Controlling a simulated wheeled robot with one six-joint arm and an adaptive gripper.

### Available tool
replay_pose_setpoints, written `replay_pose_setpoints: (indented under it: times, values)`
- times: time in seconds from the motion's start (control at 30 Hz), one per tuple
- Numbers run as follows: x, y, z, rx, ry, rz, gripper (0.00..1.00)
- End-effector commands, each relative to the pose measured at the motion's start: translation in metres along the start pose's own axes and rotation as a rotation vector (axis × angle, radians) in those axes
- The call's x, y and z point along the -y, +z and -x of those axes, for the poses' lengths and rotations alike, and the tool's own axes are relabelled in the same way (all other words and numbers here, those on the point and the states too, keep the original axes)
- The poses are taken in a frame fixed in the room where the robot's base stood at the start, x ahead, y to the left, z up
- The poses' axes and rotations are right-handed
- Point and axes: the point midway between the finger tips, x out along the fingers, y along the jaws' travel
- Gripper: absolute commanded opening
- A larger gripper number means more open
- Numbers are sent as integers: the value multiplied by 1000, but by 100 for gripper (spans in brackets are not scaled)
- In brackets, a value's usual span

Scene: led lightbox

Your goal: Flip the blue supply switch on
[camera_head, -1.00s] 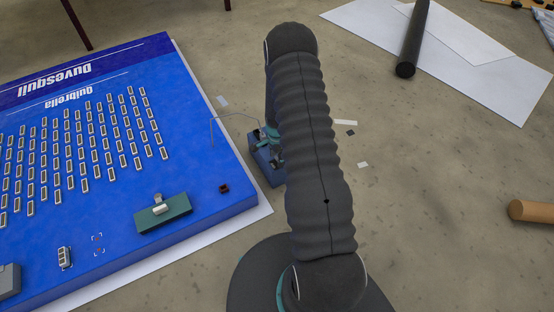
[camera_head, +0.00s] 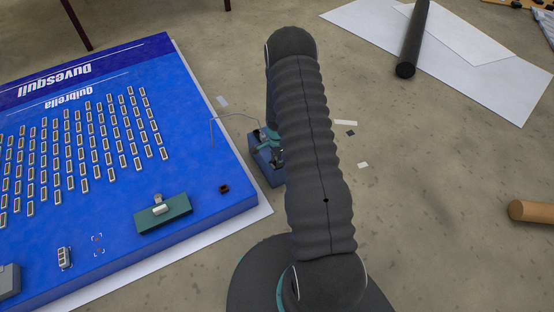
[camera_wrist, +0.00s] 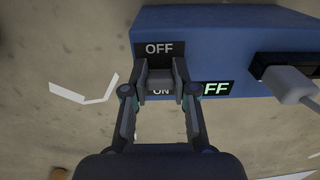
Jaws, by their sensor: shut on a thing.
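The blue supply box (camera_head: 263,170) stands on the floor to the right of the big blue board, and it fills the upper right of the wrist view (camera_wrist: 225,40). Its label plate reads OFF above and ON below, the ON partly covered. A lit green display (camera_wrist: 217,89) shows "FF", its left part hidden by a finger. My gripper (camera_wrist: 161,88) is shut on the grey switch lever (camera_wrist: 160,78) between these labels. The lever is mostly hidden, and I cannot tell which way it leans. In the head view my gripper (camera_head: 273,146) is partly behind my arm.
A pale plug and cable (camera_wrist: 290,83) sit in the box's right side. The blue board (camera_head: 110,200) with rows of small parts lies to the left. Paper scraps (camera_head: 345,122) and a black roll (camera_head: 413,40) lie to the right. Bare floor lies between.

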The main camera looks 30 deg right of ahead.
Motion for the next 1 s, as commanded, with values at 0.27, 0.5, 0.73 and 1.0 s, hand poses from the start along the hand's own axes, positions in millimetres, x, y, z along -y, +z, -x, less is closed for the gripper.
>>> replay_pose_setpoints:
  times: [0.27,0.5,0.73,1.0]
  values:
    - [0,-3,0,66,-1,-4,0]
    - [0,-7,-1,174,-2,-5,0]
    - [1,-13,-4,323,-4,-5,0]
    - [0,-19,-3,549,-3,-2,0]
